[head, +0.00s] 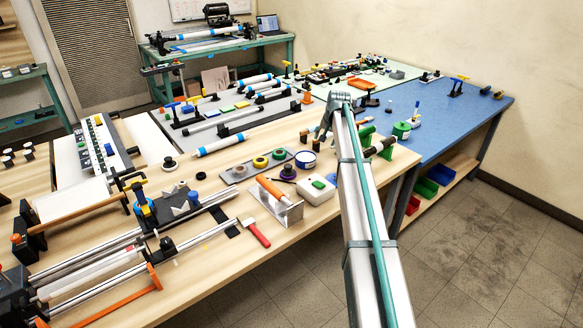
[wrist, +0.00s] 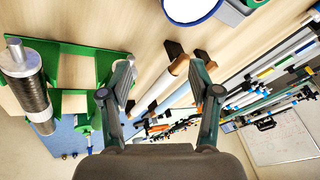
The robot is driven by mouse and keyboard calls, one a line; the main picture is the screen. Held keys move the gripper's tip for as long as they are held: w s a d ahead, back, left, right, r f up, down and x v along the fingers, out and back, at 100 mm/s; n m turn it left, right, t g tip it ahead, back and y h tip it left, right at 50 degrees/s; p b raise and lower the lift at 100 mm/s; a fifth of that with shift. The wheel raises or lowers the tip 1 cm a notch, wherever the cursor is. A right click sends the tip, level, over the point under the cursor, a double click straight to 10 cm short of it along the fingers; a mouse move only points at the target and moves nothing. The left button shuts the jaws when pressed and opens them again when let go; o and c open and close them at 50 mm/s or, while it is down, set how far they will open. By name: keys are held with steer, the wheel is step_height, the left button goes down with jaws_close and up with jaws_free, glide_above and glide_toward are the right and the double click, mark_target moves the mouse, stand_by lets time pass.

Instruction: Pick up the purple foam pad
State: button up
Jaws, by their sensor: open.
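I cannot pick out a purple foam pad for certain in either view. My gripper (head: 325,122) is at the far end of my arm, above the right part of the wooden table. In the wrist view my gripper (wrist: 162,75) is open, its two fingers wide apart, with nothing held between them.
A green stand with a dark spool (wrist: 32,92) is close on the left in the wrist view. Tubes (wrist: 160,85) lie beyond the fingers. A blue-rimmed white tub (head: 305,160), a white box (head: 317,191) and tape rolls (head: 261,162) crowd the table. The blue table (head: 450,120) has bare room.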

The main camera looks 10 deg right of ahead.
mark_target(288, 165)
steer(key=s+a+n+g, duration=0.1)
steer(key=a, duration=0.4)
steer(key=s+a+n+g+p, duration=0.1)
steer(key=a+g, duration=0.1)
steer(key=a, duration=0.3)
steer(key=s+a+n+g+p, duration=0.1)
steer(key=a+g, duration=0.1)
steer(key=a, duration=0.4)
steer(key=shift+s+r, duration=0.2)
steer(key=shift+r, duration=0.2)
steer(key=shift+f+p, duration=1.9)
steer(key=shift+f, duration=3.3)
steer(key=c, duration=1)
steer(key=shift+r, duration=0.1)
steer(key=shift+r+b, duration=0.35)
steer(key=shift+r, duration=0.4)
steer(key=s+a+r+b, duration=0.1)
steer(key=s+r+b, duration=0.1)
steer(key=s+r, duration=0.1)
steer(key=s+a+r+b, duration=0.1)
steer(key=s+r, duration=0.3)
steer(key=s, duration=0.2)
steer(key=s+a+r+b, duration=0.2)
steer(key=s+r, duration=0.2)
steer(key=shift+s+r+b, duration=0.2)
steer(key=shift+b, duration=0.1)
